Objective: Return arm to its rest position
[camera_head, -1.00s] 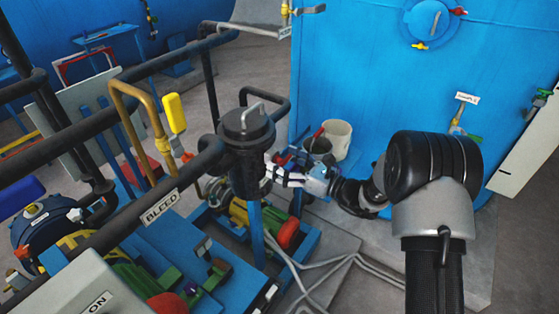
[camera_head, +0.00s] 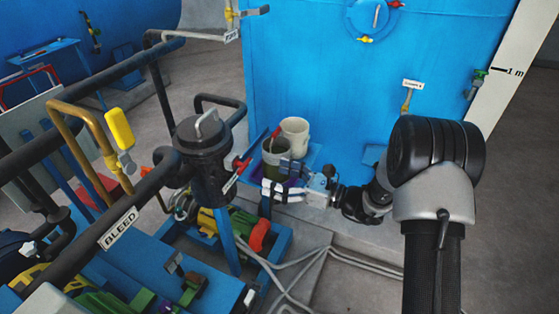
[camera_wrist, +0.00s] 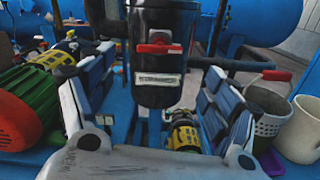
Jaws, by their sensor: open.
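My gripper (camera_head: 272,190) is open and empty in the head view, just right of the black lidded vessel (camera_head: 203,165). It points left towards it and looks level with its lower part. In the wrist view the two spread fingers of my gripper (camera_wrist: 155,100) frame the black vessel (camera_wrist: 165,55), which stands beyond them, apart from both. A red valve handle and a white label show on the vessel's front. My arm reaches in from the right of the head view, bent at the elbow.
Two cups, a white one (camera_head: 294,132) and a green-grey one (camera_head: 276,158), stand behind my gripper against the blue tank (camera_head: 330,90). A dark BLEED pipe (camera_head: 140,195) and a yellow-handled valve (camera_head: 119,128) lie left. Bare floor (camera_head: 515,210) is open at the right.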

